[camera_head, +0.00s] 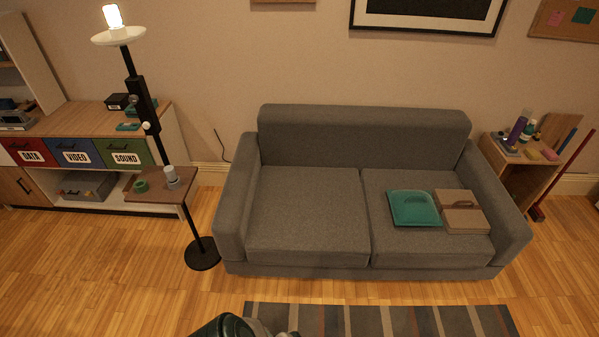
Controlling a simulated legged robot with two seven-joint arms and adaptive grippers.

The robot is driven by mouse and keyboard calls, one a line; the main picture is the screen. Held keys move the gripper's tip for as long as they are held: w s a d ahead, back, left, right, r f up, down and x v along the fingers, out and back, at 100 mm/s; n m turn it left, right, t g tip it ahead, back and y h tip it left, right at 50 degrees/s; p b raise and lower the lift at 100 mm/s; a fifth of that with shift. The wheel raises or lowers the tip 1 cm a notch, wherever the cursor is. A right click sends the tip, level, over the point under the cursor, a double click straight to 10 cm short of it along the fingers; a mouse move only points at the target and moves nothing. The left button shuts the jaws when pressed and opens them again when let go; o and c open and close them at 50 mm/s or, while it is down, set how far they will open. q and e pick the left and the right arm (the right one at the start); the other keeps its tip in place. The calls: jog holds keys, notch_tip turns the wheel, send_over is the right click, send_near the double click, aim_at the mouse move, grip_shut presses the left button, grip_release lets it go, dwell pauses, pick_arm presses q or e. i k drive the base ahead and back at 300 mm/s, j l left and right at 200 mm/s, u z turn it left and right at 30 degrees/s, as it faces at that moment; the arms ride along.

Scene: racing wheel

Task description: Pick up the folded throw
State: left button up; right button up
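A flat teal item (414,208) lies on the right seat cushion of the grey sofa (310,215). It looks like folded cloth with a paler rim, and may be the folded throw. Right beside it, on its right, lies a flat beige-brown item (461,212) with a darker strip or handle on top. I cannot tell for sure which of the two is the throw. Neither of my grippers can be made out in the head view, and nothing touches the two items.
A floor lamp (148,120) with a small shelf (160,189) stands left of the sofa. A cabinet (95,150) is behind it. A small side table (530,165) holding several objects stands on the right. A striped rug (380,320) lies on the wooden floor in front.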

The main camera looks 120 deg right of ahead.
aim_at(459, 212)
jog(key=z, duration=5.2)
jog(key=i+z, duration=0.1)
jog(key=i, duration=0.25)
